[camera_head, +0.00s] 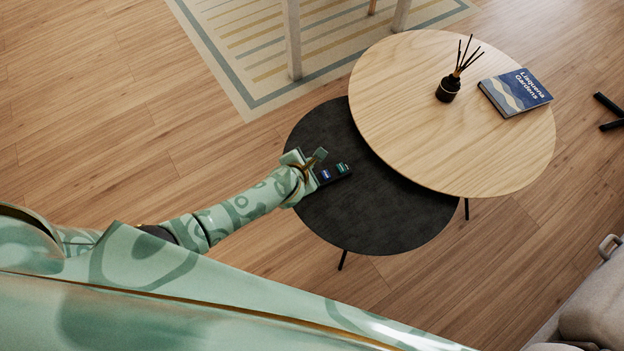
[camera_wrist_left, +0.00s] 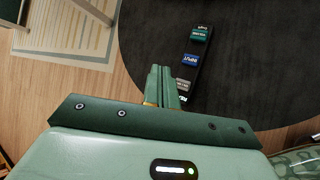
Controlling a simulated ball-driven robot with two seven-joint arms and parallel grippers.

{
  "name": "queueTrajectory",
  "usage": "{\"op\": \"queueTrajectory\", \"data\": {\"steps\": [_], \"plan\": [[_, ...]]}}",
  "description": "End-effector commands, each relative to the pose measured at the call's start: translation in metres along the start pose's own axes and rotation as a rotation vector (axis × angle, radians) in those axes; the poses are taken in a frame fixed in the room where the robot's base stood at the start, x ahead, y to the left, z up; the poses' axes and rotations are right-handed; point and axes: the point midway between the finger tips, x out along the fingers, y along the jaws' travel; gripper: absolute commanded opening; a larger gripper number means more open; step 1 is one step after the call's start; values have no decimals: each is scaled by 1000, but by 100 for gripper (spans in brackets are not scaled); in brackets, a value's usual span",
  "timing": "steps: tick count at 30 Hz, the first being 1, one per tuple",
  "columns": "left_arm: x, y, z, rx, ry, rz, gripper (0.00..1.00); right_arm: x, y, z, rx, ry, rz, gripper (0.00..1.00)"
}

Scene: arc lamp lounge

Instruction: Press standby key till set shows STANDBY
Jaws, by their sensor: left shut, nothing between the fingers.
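A slim black remote (camera_head: 343,166) lies on the dark round low table. In the left wrist view it carries a green key (camera_wrist_left: 200,34), a blue key (camera_wrist_left: 191,61) and a grey key (camera_wrist_left: 183,84). Their labels are too small to read surely, so I cannot tell which is the standby key. My left gripper (camera_head: 319,155) is shut and empty, beside the near end of the remote. In the left wrist view its fingertips (camera_wrist_left: 162,70) appear just left of the blue and grey keys; contact cannot be told. No set or screen shows. My right gripper is out of view.
The dark table (camera_head: 400,222) is mostly bare. A higher wooden round table (camera_head: 430,120) overlaps it, bearing a reed diffuser (camera_head: 448,90) and a blue book (camera_head: 515,92). A striped rug (camera_head: 240,70) and pale furniture legs (camera_head: 293,45) are behind. A sofa edge (camera_head: 590,305) is lower right.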

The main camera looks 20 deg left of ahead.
Motion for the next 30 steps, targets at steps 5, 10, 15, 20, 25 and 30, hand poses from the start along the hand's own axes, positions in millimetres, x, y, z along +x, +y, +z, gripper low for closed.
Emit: {"op": "queueTrajectory", "data": {"steps": [5,10,15,20,25,30], "plan": [[0,0,0,-2,0,-1,0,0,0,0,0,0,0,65],[1,-1,-1,-1,0,-1,0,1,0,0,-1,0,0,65],[12,-10,-10,0,3,-3,0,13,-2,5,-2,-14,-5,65],[29,-23,-23,-1,5,-6,0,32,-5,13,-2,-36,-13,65],[46,-35,-35,0,5,-5,0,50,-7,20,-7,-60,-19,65],[56,-42,-42,-1,2,-3,0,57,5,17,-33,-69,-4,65]]}}
